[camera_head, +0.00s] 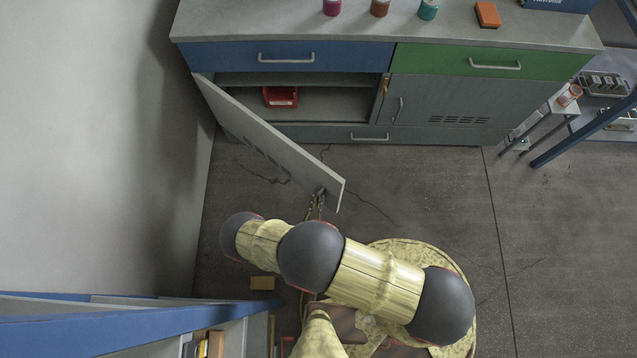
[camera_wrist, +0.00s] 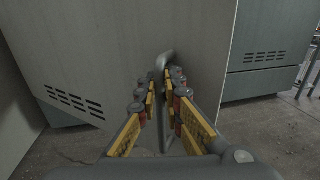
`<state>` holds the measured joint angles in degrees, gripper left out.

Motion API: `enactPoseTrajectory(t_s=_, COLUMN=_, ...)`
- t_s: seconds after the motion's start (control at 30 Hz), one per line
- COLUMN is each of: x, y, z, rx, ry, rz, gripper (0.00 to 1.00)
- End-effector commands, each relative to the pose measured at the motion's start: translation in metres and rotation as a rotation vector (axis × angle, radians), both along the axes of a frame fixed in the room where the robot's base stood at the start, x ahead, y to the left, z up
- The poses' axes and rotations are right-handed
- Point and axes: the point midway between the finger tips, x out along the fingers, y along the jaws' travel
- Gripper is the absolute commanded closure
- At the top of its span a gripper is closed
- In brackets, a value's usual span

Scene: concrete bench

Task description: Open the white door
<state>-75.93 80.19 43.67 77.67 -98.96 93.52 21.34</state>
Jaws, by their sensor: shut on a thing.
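The pale grey-white door (camera_head: 270,140) of the left cabinet section stands swung out, hinged at the left, its free edge toward the room. Its outer face, with vent slots, fills much of the wrist view (camera_wrist: 115,45). My gripper (camera_head: 318,198) is at the door's outer face near the free edge. In the wrist view, my gripper (camera_wrist: 162,85) has its yellow-padded fingers closed around the door handle (camera_wrist: 166,60).
The open compartment holds a red bin (camera_head: 280,97). A blue drawer (camera_head: 290,57) and a green drawer (camera_head: 490,62) are above. A wall (camera_head: 90,120) is close on the left. A blue-edged shelf (camera_head: 120,325) stands at lower left. Floor on the right (camera_head: 550,230) is clear.

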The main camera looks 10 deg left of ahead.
Motion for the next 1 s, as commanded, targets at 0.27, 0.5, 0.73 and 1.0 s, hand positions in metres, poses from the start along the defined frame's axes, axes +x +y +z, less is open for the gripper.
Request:
enactPoseTrajectory(t_s=0.27, x=-0.0005, y=-0.0026, z=-0.0003, rx=-0.004, ry=0.000, rz=-0.002, gripper=1.00)
enactPoseTrajectory(t_s=0.5, x=-0.0004, y=-0.0029, z=-0.0004, rx=-0.005, ry=0.001, rz=-0.002, gripper=0.87)
enactPoseTrajectory(t_s=0.73, x=-0.0002, y=-0.0016, z=-0.0002, rx=-0.003, ry=0.000, rz=-0.001, gripper=0.76)
enactPoseTrajectory(t_s=1.0, x=-0.0001, y=-0.0009, z=0.0004, rx=-0.002, ry=0.000, rz=-0.001, gripper=0.76)
